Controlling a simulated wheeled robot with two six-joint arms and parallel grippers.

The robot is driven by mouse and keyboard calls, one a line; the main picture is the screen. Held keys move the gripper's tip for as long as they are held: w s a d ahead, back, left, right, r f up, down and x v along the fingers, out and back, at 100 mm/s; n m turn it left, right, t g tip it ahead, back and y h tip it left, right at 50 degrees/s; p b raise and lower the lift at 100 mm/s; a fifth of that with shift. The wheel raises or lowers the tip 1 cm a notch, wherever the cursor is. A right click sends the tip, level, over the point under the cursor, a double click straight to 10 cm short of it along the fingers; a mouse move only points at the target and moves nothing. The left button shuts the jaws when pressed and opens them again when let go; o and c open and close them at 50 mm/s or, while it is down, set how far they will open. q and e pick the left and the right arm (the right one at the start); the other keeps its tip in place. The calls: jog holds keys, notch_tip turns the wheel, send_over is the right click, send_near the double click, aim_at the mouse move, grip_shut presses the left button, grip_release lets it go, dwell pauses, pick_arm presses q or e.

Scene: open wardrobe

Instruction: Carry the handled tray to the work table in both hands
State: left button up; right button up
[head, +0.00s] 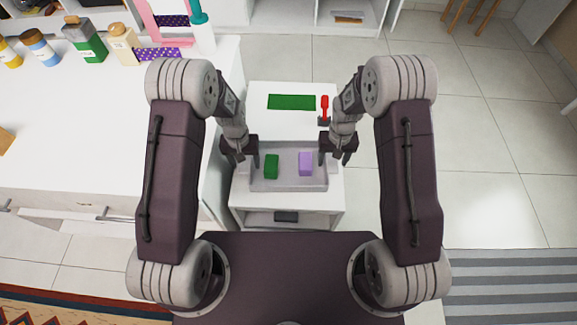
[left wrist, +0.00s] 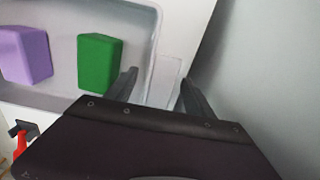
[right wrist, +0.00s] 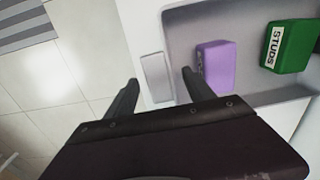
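The grey handled tray (head: 287,186) sits on a small white cabinet (head: 290,199) in the head view. It holds a green box (head: 271,166) and a purple box (head: 305,163). My left gripper (head: 243,161) is open at the tray's left end. In the left wrist view, its fingers stand on either side of a pale handle (left wrist: 168,79). My right gripper (head: 334,160) is open at the right end. In the right wrist view, its fingers stand either side of the other pale handle (right wrist: 155,78). Whether the fingers reach handle depth is unclear. I cannot tell which surface is the work table.
A green mat (head: 291,102) and a red-handled tool (head: 324,106) lie behind the tray. A long white counter (head: 90,120) with several bottles stands close on the left. Tiled floor (head: 480,150) is open on the right.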

pick_arm(q)
grip_shut()
pick_arm(e)
grip_shut()
pick_arm(q)
jog(key=shift+r, duration=0.1)
pick_arm(e)
jog(key=shift+r, duration=0.1)
